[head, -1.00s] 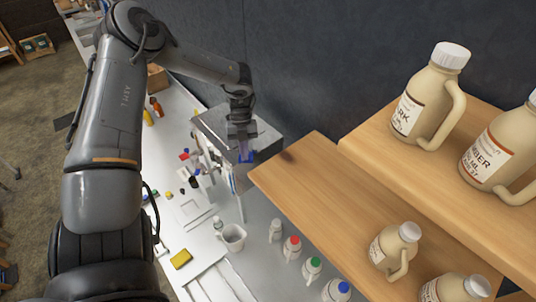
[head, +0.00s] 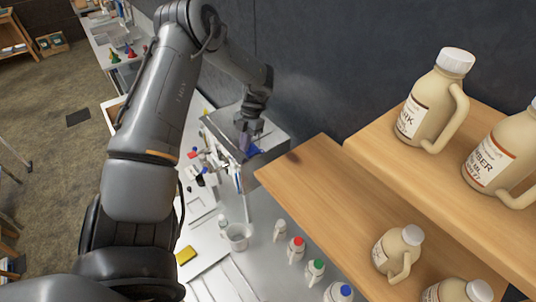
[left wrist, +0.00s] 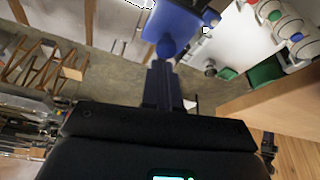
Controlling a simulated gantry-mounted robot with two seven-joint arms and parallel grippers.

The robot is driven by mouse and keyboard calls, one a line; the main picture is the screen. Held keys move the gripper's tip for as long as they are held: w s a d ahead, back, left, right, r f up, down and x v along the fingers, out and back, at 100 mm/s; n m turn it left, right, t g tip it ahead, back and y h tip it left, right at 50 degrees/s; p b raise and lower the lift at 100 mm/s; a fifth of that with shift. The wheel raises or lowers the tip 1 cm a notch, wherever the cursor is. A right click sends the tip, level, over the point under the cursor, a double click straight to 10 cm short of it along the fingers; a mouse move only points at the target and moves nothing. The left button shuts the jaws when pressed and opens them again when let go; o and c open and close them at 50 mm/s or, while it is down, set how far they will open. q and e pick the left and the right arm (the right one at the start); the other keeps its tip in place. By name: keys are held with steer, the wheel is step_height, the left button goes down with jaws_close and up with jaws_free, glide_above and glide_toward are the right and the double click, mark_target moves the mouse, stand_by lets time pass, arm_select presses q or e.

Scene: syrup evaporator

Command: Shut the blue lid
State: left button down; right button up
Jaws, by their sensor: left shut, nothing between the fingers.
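The blue lid (head: 254,150) shows as a small blue patch at the near edge of the grey metal box (head: 272,141) in the head view, partly hidden by my left gripper. In the left wrist view the blue lid (left wrist: 184,22) is a broad blue panel at the top, with a round blue knob (left wrist: 167,47) at its lower edge. My left gripper (head: 243,147) is over the box's left part, beside the blue patch. In the wrist view its fingers (left wrist: 160,66) are together and empty, pointing at the knob; I cannot tell whether they touch it. My right gripper is not in view.
A wooden shelf (head: 300,185) with syrup jugs stands close to the right of the box. A dark wall is behind the box.

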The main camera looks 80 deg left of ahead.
arm_select(q)
steer(key=shift+a, duration=0.2)
stand_by(0.3)
steer(key=shift+s, duration=0.1)
stand_by(0.3)
steer(key=shift+s+p, duration=0.65)
steer(key=shift+p, duration=0.1)
steer(key=shift+r, duration=0.15)
